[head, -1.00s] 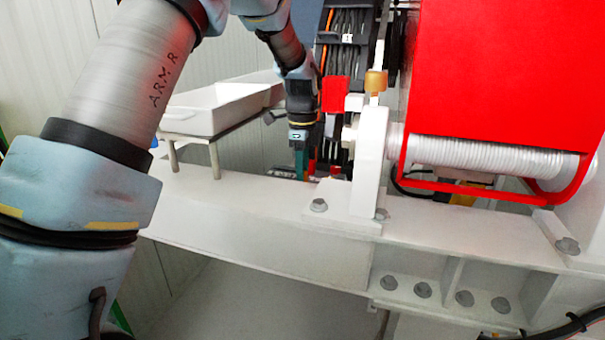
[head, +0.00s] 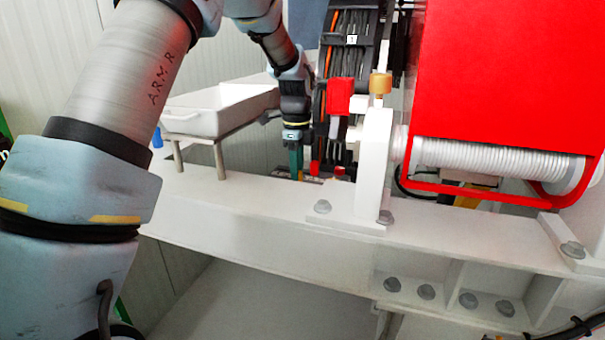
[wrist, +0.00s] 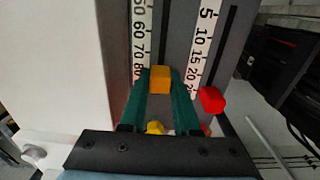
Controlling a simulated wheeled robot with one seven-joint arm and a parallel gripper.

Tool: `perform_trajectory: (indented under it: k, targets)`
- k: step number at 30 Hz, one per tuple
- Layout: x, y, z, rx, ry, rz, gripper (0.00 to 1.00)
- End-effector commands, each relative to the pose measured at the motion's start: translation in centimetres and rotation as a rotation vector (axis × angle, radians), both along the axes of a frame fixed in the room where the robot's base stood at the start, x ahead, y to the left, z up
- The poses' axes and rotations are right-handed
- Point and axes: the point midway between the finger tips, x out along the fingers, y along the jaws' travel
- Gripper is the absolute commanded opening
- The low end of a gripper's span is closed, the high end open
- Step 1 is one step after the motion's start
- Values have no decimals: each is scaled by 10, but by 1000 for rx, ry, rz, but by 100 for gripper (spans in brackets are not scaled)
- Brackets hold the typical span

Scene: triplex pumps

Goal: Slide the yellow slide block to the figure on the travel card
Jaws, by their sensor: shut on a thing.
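The gripper is shut on the block. A second, smaller yellow part (wrist: 155,127) shows between the fingers nearer the palm; I cannot tell what it belongs to. In the head view my gripper (head: 296,165) is low behind the white beam, and the block is hidden there. I cannot make out the travel card in either view.
A red block (wrist: 212,100) stands by a second scale (wrist: 204,45), close to the right finger. A white tray on legs (head: 205,118) is left of the gripper. A white bearing post (head: 373,165) and a red guard (head: 510,70) stand to its right.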

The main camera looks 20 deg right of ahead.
Motion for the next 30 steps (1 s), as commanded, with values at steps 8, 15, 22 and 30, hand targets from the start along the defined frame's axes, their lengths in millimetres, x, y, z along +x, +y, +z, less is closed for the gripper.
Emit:
perform_trajectory:
  k: [8, 15, 22, 30]
  targets:
    - [0, 0, 0, 0, 0, -1, 44]
    - [0, -1, 0, 0, 0, -1, 60]
    - [0, -1, 4, -1, -1, -1, 60]
    - [1, -1, 48, -5, -5, 0, 60]
